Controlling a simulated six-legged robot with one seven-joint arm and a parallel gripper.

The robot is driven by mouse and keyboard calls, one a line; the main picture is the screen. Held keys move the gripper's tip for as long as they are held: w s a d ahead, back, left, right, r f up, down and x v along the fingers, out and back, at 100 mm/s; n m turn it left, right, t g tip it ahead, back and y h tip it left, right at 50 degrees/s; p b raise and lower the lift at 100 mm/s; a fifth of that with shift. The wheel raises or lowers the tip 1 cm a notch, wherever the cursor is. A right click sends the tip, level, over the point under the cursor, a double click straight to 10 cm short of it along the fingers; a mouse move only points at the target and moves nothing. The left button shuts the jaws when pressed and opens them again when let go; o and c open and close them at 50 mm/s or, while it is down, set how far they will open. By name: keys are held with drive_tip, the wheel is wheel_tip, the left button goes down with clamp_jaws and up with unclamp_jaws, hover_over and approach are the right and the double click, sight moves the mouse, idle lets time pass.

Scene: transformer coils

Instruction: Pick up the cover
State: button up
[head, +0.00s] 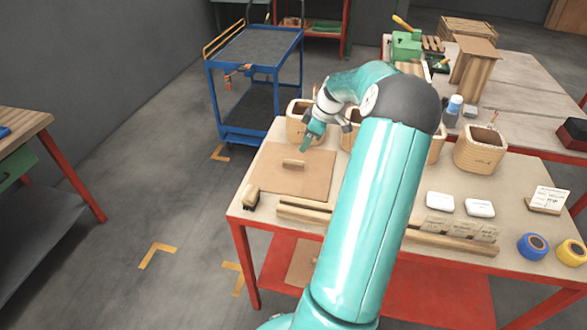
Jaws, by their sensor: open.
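The cover looks to be the flat brown square board (270,177) with a small wooden handle (293,163) on top. It lies flat at the left end of the workbench in the head view. My gripper (310,143) is above the far part of the board, a little beyond and right of the handle. It is open and appears empty, and its fingertips are small in this view.
A brush (251,196) and wooden strips (303,212) lie at the near edge. White boxes (440,200) and tape rolls (533,246) are on the right. A blue cart (258,50) stands behind.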

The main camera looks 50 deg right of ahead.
hover_over(294, 161)
drive_tip(key=s, duration=0.2)
drive_tip(key=f, duration=0.5)
drive_tip(key=shift+s+d, duration=0.15)
drive_tip(key=shift+d, duration=0.05)
drive_tip(key=x, duration=0.5)
drive_tip(key=shift+d, duration=0.25)
clamp_jaws()
